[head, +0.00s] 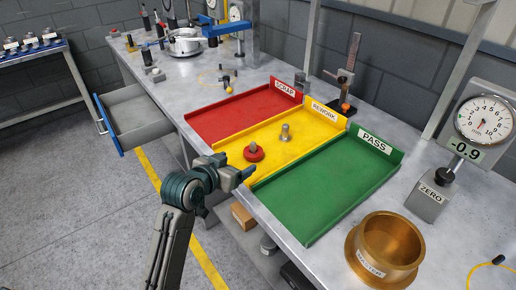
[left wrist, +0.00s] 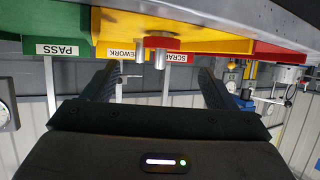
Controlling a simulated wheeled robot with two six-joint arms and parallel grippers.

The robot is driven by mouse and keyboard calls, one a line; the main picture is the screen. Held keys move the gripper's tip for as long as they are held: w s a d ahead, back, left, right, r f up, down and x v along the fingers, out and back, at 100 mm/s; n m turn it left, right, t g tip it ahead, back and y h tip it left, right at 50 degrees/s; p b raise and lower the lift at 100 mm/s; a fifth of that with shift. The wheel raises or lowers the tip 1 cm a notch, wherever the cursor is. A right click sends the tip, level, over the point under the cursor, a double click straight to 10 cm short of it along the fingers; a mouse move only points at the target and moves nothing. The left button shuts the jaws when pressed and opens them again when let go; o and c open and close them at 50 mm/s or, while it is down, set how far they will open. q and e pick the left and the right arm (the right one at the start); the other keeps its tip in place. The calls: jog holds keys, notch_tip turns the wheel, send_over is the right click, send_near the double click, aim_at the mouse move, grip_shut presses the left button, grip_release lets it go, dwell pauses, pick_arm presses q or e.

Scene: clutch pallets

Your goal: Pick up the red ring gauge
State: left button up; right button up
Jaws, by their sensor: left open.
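The red ring gauge (head: 254,154) lies in the yellow REWORK tray (head: 305,123), near its front left part, with a grey metal piece standing up in its middle. In the left wrist view, which looks upside down, the red ring gauge (left wrist: 168,43) shows ahead between my fingers. My left gripper (head: 246,174) is just in front of the tray's near edge, open and apart from the ring. The fingers also show in the left wrist view (left wrist: 156,78), with nothing between them. My right gripper is not in view.
A grey metal plug (head: 285,134) stands behind the ring in the same tray. The red SCRAP tray (head: 225,115) is to the left and the green PASS tray (head: 325,190) to the right. A brass MASTER ring (head: 388,250) and a dial gauge (head: 485,120) stand at right.

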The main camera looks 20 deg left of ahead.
aim_at(252, 153)
pick_arm(q)
jog(key=shift+x, duration=0.95)
jog(key=shift+w+d+f, duration=0.1)
jog(key=shift+w+d, duration=0.05)
jog(key=shift+w, duration=0.2)
jog(key=shift+w+d+f, duration=0.1)
jog(key=shift+w, duration=0.2)
jog(key=p+x, duration=0.1)
jog(key=x, duration=0.3)
jog(key=shift+w+p, duration=0.2)
jog(key=shift+p, duration=0.15)
jog(key=shift+w+f, duration=0.15)
jog(key=shift+w, duration=0.2)
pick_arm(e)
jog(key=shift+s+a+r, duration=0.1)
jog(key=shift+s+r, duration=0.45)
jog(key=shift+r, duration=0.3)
